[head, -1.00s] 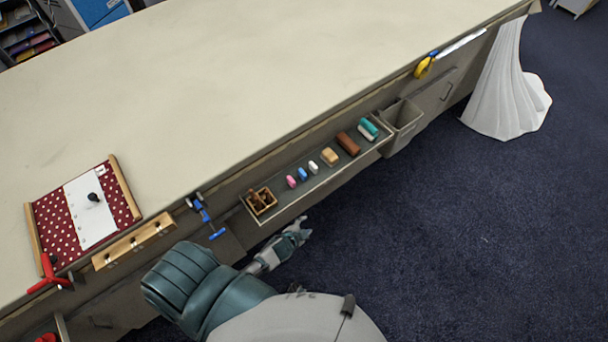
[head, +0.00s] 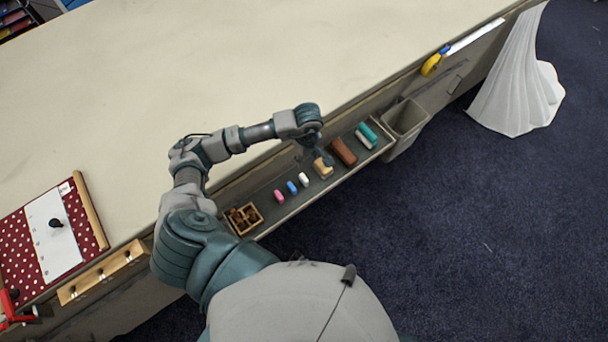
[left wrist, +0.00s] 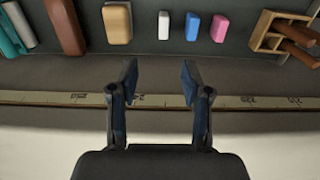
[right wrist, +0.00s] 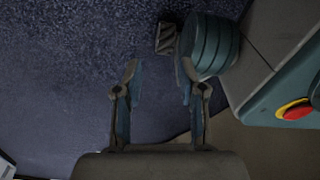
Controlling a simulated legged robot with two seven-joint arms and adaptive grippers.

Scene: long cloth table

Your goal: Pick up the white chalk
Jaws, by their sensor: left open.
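The white chalk (head: 303,179) lies on the dark tray along the table's side, between the blue chalk (head: 292,187) and the tan block (head: 322,169). In the left wrist view the white chalk (left wrist: 164,25) sits at the top, just beyond the fingertips. My left gripper (left wrist: 157,75) is open and empty, with the chalk ahead of the gap between its fingers and not touching. In the head view my left gripper (head: 318,150) hangs over the tray near the tan block. My right gripper (right wrist: 158,75) is open and empty over the blue carpet.
The tray (head: 270,222) also holds a pink chalk (head: 279,196), a brown block (head: 343,152), teal and white pieces (head: 366,135), and a wooden box (head: 244,218). A grey bin (head: 404,121) adjoins its right end. The tabletop is largely clear.

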